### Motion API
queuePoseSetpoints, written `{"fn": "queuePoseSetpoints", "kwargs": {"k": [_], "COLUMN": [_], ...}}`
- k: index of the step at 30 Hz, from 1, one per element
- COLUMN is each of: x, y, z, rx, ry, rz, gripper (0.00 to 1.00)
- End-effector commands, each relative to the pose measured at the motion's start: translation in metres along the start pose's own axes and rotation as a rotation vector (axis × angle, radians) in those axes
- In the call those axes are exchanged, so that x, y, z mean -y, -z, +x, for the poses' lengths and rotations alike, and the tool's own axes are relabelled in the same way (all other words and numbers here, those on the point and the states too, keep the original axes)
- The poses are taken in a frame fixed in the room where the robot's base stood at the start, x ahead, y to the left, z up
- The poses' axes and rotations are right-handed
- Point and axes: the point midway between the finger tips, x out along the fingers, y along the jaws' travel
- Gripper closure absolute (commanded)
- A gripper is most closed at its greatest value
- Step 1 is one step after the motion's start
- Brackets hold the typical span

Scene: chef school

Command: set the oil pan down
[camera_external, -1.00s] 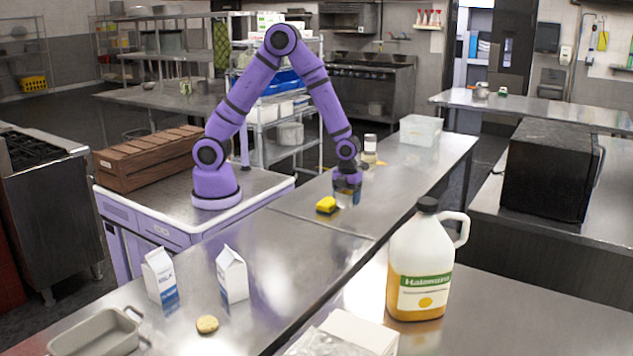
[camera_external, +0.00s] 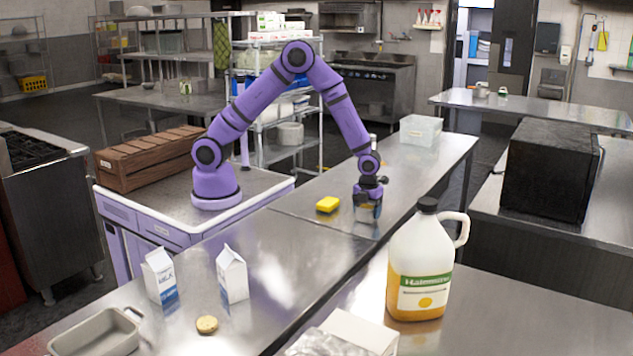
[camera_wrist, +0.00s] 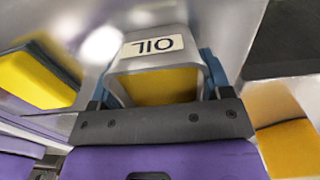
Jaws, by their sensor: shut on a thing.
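The oil pan (camera_wrist: 153,60) is a small metal container with an "OIL" label and a yellow face in the wrist view. My gripper (camera_external: 369,196) is shut on it, with a blue finger at each side in the wrist view. In the external view the oil pan (camera_external: 366,213) shows small and partly hidden below my gripper. It is over the steel counter (camera_external: 310,229), low and close to the surface. I cannot tell whether its bottom touches the counter.
A yellow sponge (camera_external: 327,204) lies just left of my gripper. A large juice jug (camera_external: 424,265) stands nearer the camera. Two milk cartons (camera_external: 232,275) stand at the front left. A clear bin (camera_external: 420,130) is at the counter's far end.

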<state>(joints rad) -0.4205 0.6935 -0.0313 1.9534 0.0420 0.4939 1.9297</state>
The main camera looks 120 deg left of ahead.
Motion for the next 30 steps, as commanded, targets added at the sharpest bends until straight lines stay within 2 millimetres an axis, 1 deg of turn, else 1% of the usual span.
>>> {"fn": "queuePoseSetpoints", "kwargs": {"k": [6, 7, 8, 9, 10, 17, 20, 23, 25, 30], "x": [0.000, 0.000, 0.000, 0.000, 0.000, 0.000, 0.000, 0.000, 0.001, 0.001], "y": [0.000, 0.000, 0.000, 0.000, 0.000, 0.000, 0.000, 0.000, 0.000, -0.001], "z": [0.003, 0.003, 0.003, 0.003, 0.002, 0.002, -0.001, -0.011, -0.022, -0.057], "rx": [0.000, 0.000, 0.000, 0.000, 0.000, 0.000, 0.000, 0.000, 0.001, 0.001], "ry": [-0.001, -0.001, -0.001, -0.001, 0.000, 0.000, 0.001, 0.002, 0.003, 0.004], "rz": [0.000, 0.000, 0.000, 0.000, 0.000, 0.000, 0.000, 0.000, 0.000, -0.002], "gripper": [0.61, 0.21, 0.15, 0.05, 0.03, 0.03, 0.03, 0.03, 0.03, 0.03]}}
